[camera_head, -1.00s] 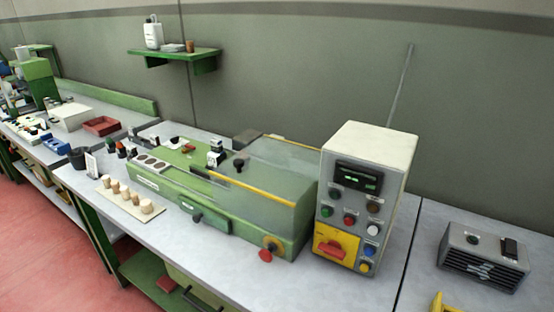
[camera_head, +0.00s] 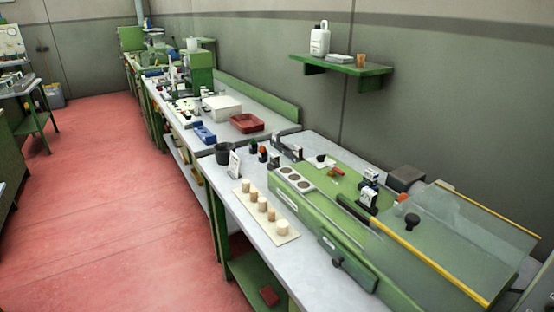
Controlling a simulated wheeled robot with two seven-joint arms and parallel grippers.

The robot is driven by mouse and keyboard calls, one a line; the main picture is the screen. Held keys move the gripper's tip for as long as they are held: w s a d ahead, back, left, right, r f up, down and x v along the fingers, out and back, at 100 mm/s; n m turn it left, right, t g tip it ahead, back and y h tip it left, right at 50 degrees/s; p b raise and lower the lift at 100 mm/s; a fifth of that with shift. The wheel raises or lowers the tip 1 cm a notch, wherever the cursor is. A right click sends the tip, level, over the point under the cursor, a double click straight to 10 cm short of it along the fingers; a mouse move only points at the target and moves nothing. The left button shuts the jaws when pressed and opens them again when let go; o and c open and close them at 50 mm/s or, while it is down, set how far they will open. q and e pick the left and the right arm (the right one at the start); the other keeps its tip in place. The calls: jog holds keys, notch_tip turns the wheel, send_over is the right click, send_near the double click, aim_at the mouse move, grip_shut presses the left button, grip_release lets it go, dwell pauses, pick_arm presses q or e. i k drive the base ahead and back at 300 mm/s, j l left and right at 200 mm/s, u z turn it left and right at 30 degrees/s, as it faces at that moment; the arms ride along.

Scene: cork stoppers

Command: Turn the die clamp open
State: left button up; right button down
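The green bench machine (camera_head: 318,212) stands on the grey bench at the lower right. A clear cover with a yellow edge (camera_head: 424,258) spans its right part. A small black-and-white unit (camera_head: 369,193) sits on the machine bed, and a black knob (camera_head: 412,222) shows to its right. I cannot tell which part is the die clamp. A dark handle (camera_head: 339,262) is on the machine's front face. Several cork stoppers stand on a pale board (camera_head: 287,236) in front of the machine. Neither of my grippers is in view.
A dark cup (camera_head: 222,153), a white card (camera_head: 234,164) and a red tray (camera_head: 246,123) lie along the bench to the left. A green wall shelf (camera_head: 342,69) hangs behind. The red floor at left is clear.

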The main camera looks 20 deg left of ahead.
aim_at(331, 167)
jog(key=i+j+z, duration=0.15)
jog(key=j, duration=0.2)
jog(key=i+j+z, duration=0.1)
jog(key=j, duration=0.25)
jog(key=i+j+z, duration=0.15)
jog(key=j, duration=0.25)
jog(key=i+j+z, duration=0.1)
jog(key=j, duration=0.3)
jog(key=i, duration=0.1)
